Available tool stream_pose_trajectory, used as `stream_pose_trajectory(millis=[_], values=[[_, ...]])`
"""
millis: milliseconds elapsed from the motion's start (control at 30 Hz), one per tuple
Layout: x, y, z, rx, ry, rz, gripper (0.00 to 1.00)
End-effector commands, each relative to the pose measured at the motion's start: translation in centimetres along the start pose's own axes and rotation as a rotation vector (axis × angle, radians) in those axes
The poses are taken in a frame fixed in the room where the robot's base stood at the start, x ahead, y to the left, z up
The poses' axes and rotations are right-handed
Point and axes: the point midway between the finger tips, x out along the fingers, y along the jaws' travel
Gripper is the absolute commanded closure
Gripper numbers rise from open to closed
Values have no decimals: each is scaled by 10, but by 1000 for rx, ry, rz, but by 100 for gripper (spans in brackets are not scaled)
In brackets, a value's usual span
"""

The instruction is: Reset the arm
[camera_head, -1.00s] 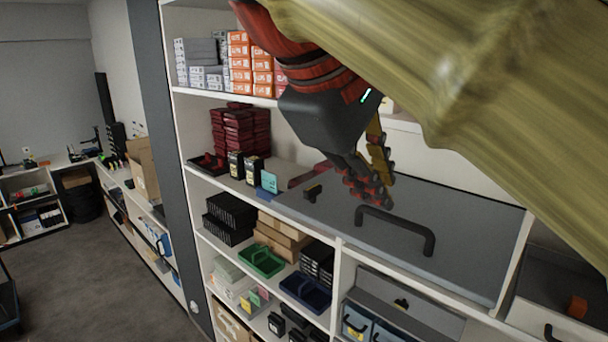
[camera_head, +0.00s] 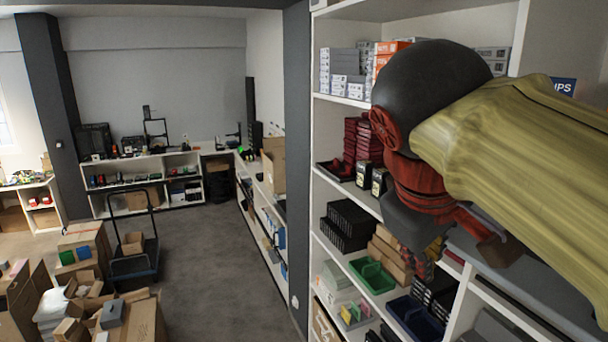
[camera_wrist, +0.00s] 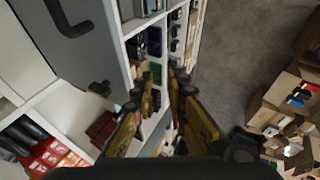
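In the wrist view my gripper (camera_wrist: 163,82) shows two yellow and dark fingers with a gap between them. Nothing is held in the gap, and shelves show through it. In the head view my gripper (camera_head: 432,258) is partly hidden behind my dark and red wrist. It hangs in front of the shelf unit (camera_head: 300,190) at the right. Whether it touches the shelf cannot be told.
A green tray (camera_head: 372,276) and black crates (camera_head: 349,226) sit on the shelves beside my arm. Open cartons (camera_head: 130,318) and a cart (camera_head: 134,262) stand at the left. The grey floor (camera_head: 215,270) between is clear.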

Motion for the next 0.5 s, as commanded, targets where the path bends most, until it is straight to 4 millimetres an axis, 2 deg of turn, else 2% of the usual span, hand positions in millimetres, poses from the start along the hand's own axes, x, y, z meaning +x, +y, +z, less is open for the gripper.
stream_pose_trajectory(millis=[33, 200, 300, 500], values=[[32, -24, 7, 11, 19, -33, 85], [118, -96, 28, 89, 80, -149, 85], [165, -133, 47, 148, 101, -205, 85], [247, -194, 89, 270, 121, -286, 85]])
